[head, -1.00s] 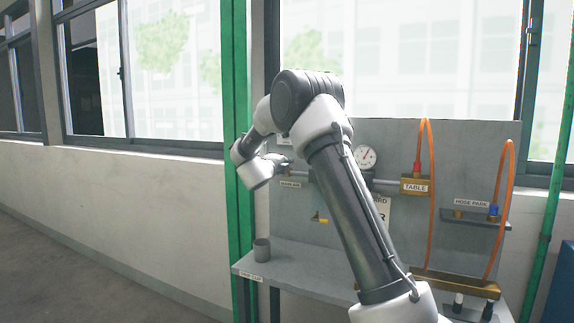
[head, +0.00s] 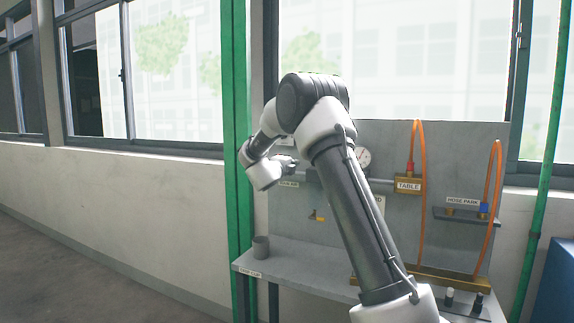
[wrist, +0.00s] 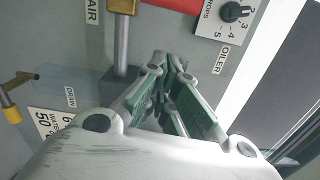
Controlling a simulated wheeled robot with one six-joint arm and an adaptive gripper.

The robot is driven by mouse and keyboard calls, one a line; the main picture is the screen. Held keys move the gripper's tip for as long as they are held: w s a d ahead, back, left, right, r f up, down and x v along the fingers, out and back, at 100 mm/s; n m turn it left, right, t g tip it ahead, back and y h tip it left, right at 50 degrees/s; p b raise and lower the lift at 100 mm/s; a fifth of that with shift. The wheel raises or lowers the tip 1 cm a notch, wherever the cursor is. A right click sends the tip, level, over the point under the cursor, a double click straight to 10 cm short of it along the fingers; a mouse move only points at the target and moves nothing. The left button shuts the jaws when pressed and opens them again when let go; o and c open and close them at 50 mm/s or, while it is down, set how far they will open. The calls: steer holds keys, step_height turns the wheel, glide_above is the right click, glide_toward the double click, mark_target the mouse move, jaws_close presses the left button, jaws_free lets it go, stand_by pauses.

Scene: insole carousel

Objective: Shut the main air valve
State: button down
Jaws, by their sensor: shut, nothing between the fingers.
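The main air valve shows in part at the top of the wrist view: a red lever (wrist: 170,5) beside a brass fitting (wrist: 121,6) on a grey pipe (wrist: 120,45). A partly cut-off label reading AIR (wrist: 91,12) is left of it. My gripper (wrist: 160,72) is shut and empty, its fingers close together, below the red lever in the picture and right of the pipe. I cannot tell whether the fingers touch anything. In the head view my wrist is near the MAIN AIR label (head: 289,184), and my arm hides the valve lever and the fingertips.
An oiler dial (wrist: 234,12) is right of the lever, and a DRAIN label (wrist: 71,97) is at left. The panel also holds a gauge (head: 364,157), a TABLE block (head: 408,184) with an orange hose and a hose park (head: 465,213). A grey cup (head: 261,246) stands on the shelf.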

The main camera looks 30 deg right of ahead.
steer(key=v, duration=1)
steer(key=w+a+f+n+t+y, duration=0.2)
steer(key=w+a+f+n+y, duration=0.2)
steer(key=a+f+n+y, duration=0.6)
steer(key=s+a+f+n+g+y, duration=0.25)
steer(key=s+a+n+y, duration=0.25)
steer(key=s+n, duration=0.4)
steer(key=s+n+g+y, duration=0.1)
steer(key=s+n+g, duration=0.65)
steer(key=s, duration=1.35)
steer(key=s+d+r, duration=0.2)
steer(key=s+d, duration=0.1)
steer(key=s, duration=0.3)
steer(key=s+d+r+n+h, duration=0.1)
steer(key=s+d, duration=0.1)
steer(key=s, duration=0.5)
steer(key=s+d+r+n+h, duration=0.1)
steer(key=s+d+r, duration=0.1)
steer(key=s, duration=0.5)
steer(key=shift+s+d+r, duration=0.25)
steer(key=shift+d+r, duration=0.1)
steer(key=shift+d, duration=0.55)
